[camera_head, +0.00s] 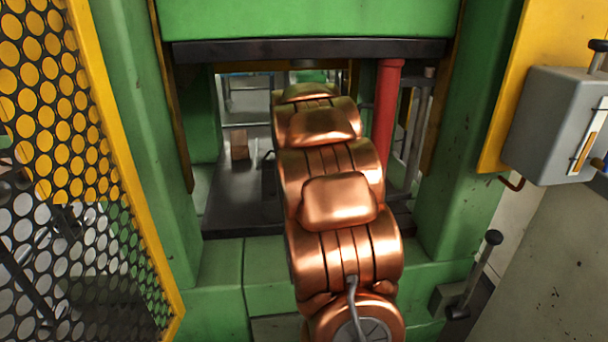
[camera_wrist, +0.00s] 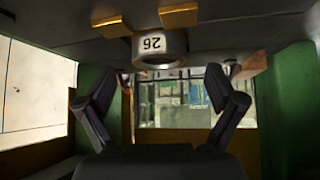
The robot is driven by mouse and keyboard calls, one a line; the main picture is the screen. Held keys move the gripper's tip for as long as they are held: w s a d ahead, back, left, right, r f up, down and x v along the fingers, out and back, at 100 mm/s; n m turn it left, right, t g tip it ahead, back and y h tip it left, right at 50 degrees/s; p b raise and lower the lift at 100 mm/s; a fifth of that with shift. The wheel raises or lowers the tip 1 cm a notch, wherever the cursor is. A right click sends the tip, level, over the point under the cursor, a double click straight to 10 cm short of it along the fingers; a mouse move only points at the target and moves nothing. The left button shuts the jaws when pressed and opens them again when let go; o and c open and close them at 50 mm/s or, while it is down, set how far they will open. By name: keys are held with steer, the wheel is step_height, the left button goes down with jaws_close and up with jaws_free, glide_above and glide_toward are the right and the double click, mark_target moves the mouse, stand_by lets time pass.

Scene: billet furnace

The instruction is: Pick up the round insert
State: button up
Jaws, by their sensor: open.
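The round insert (camera_wrist: 160,48) is a pale grey ring marked 26, with the number upside down in the wrist view. My gripper (camera_wrist: 160,85) is open and empty. Its two dark fingers stand apart, with the insert above and between them in the picture, beyond the fingers; I see no contact.
Green press posts flank the opening, the left (camera_head: 150,130) and the right (camera_head: 465,140). A red column (camera_head: 387,105) stands close right of my arm. A brown block (camera_head: 239,145) rests on the dark lower plate (camera_head: 235,195). A yellow mesh guard (camera_head: 95,130) is at left.

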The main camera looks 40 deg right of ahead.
steer(key=shift+x, duration=1.3)
steer(key=shift+c, duration=0.4)
jaws_close()
